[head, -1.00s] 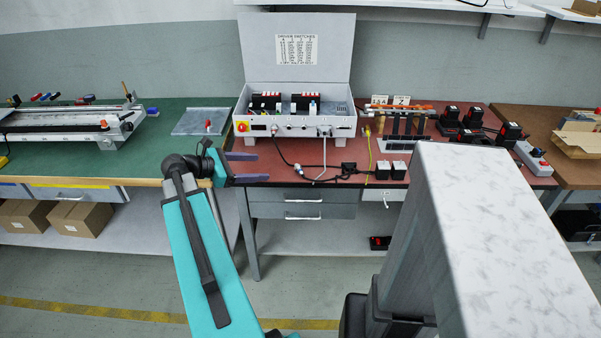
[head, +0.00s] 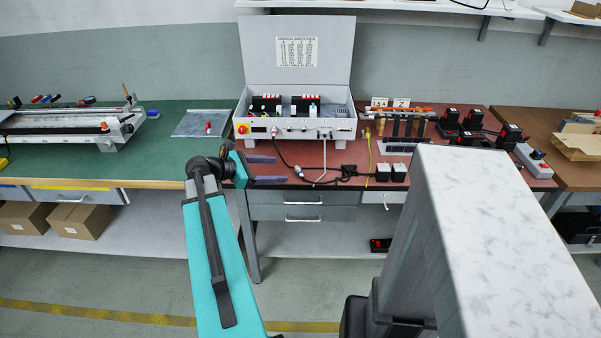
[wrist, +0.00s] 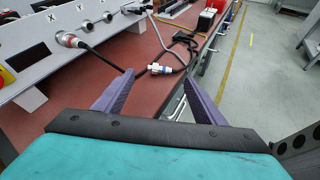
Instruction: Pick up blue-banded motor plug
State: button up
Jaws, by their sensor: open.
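The blue-banded motor plug (wrist: 160,69) is a small white connector with a blue band, lying on the red bench top near its front edge. It also shows in the head view (head: 299,171), just right of my fingertips. My gripper (head: 280,169) is open and empty, pointing right along the bench's front edge. In the wrist view the plug appears between the two purple fingertips of my gripper (wrist: 159,77), a little beyond them. The gap between fingers and plug is hard to judge.
The white control box (head: 294,128) with its lid up stands behind the plug. A plug with a red ring (wrist: 70,40) sits in its X socket. Black cable (wrist: 182,58) lies around the motor plug.

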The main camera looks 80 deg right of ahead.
aim_at(294, 177)
jog(key=shift+x, duration=1.65)
jog(key=shift+x, duration=2.6)
jog(key=c, duration=1.4)
